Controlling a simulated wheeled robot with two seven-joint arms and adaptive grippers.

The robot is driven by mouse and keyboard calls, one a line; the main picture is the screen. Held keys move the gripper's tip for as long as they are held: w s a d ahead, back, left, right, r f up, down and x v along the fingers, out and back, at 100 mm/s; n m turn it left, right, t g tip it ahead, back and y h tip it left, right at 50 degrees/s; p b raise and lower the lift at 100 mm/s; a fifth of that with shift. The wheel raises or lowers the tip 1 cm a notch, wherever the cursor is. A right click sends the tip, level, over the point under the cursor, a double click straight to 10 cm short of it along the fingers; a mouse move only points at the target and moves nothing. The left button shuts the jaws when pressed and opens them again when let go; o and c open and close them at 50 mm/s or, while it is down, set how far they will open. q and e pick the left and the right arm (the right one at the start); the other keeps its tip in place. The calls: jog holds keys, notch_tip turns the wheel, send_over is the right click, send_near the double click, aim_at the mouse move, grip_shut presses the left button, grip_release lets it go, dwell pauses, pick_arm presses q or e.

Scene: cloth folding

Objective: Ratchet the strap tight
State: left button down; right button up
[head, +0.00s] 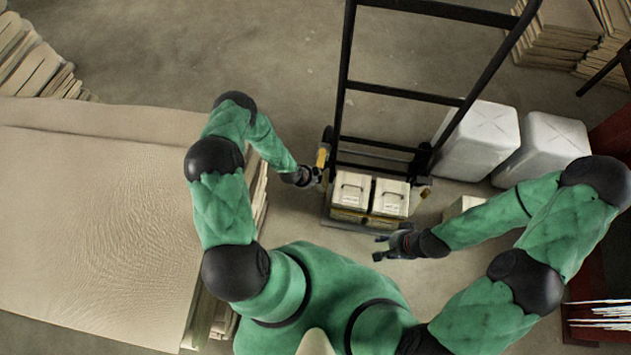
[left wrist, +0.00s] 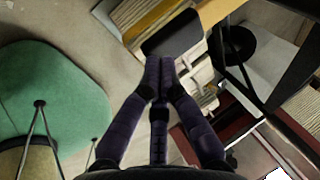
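A black hand truck (head: 348,100) stands upright at the centre of the head view. Two cream boxes (head: 352,192) with dark handles sit side by side on its base, with yellow-brown bands low on their fronts. A yellow ratchet handle (head: 322,157) is at the truck's left side; in the left wrist view its black end (left wrist: 172,36) and yellow part (left wrist: 160,15) show. My left gripper (left wrist: 160,62) has its fingertips together at the black end; whether it is pinched between them is hidden. My right gripper (head: 381,248) is open and empty, in front of the right box.
A large stack of tan sheets (head: 90,220) fills the left side. White containers (head: 485,140) stand right of the truck. More stacked boards (head: 570,45) lie at the back right. Bare floor (head: 285,240) is clear between the sheets and the boxes.

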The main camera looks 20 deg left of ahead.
pick_arm(q)
jog(key=p+v, duration=0.2)
jog(key=v, duration=0.5)
jog(key=shift+s+r+p, duration=0.2)
jog(key=shift+s+p, duration=0.2)
dwell(0.4)
